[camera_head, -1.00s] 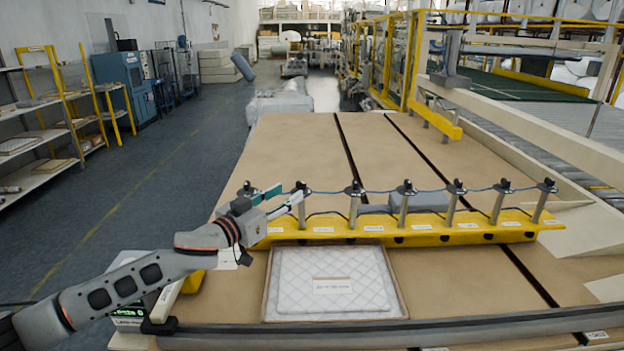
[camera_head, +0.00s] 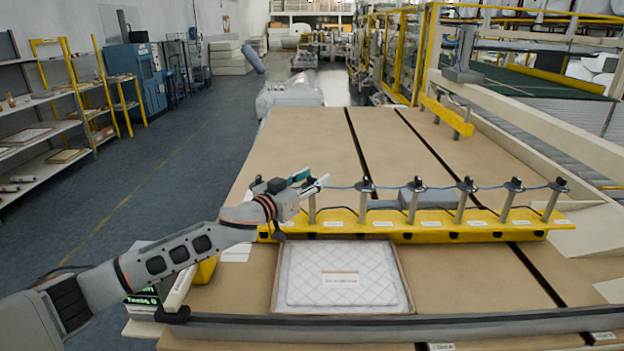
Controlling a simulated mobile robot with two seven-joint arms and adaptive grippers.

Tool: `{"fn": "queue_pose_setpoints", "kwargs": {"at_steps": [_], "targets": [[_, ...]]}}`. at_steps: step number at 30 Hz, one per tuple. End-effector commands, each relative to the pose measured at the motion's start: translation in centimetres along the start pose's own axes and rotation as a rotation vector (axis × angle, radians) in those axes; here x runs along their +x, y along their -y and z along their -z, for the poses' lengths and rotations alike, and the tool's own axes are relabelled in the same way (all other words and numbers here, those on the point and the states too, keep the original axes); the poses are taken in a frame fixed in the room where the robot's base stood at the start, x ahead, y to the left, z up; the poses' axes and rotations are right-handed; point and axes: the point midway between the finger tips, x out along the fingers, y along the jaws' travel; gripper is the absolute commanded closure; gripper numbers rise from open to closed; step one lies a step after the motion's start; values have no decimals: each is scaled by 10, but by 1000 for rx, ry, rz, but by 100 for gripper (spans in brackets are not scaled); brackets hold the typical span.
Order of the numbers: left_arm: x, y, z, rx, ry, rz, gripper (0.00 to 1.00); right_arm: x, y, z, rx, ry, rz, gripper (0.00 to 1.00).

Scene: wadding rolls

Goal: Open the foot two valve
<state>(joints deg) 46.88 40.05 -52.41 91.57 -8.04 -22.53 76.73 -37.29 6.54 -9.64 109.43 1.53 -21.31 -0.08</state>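A yellow bar (camera_head: 400,225) lies across the table and carries a row of grey upright posts with black valve heads, joined by a blue line. Small white labels run along the bar's front; I cannot read them. My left gripper (camera_head: 309,180) is at the second post (camera_head: 312,208) from the left, its teal-padded finger and pale finger apart around or beside that post's head. The head is mostly hidden, so I cannot tell contact or its setting. The third valve head (camera_head: 365,184) stands clear to the right. The leftmost post is largely hidden behind my gripper. My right gripper is out of view.
A quilted white pad in a shallow tray (camera_head: 279,290) lies in front of the bar. A grey block (camera_head: 426,199) sits behind the posts. A dark rail (camera_head: 400,328) runs along the table's front edge. The brown tabletop (camera_head: 305,140) behind the bar is mostly clear.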

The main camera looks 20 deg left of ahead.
Motion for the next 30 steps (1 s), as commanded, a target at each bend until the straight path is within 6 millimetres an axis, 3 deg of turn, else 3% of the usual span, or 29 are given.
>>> {"fn": "queue_pose_setpoints", "kwargs": {"at_steps": [1,3,4,17,30], "targets": [[0,0,0,0,0,0,77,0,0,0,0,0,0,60],[0,0,0,0,0,0,96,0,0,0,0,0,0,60],[0,0,0,0,0,0,100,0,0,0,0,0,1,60],[0,-1,-2,-5,2,53,100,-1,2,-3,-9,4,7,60],[0,-3,-4,-11,3,322,100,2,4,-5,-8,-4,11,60]]}}
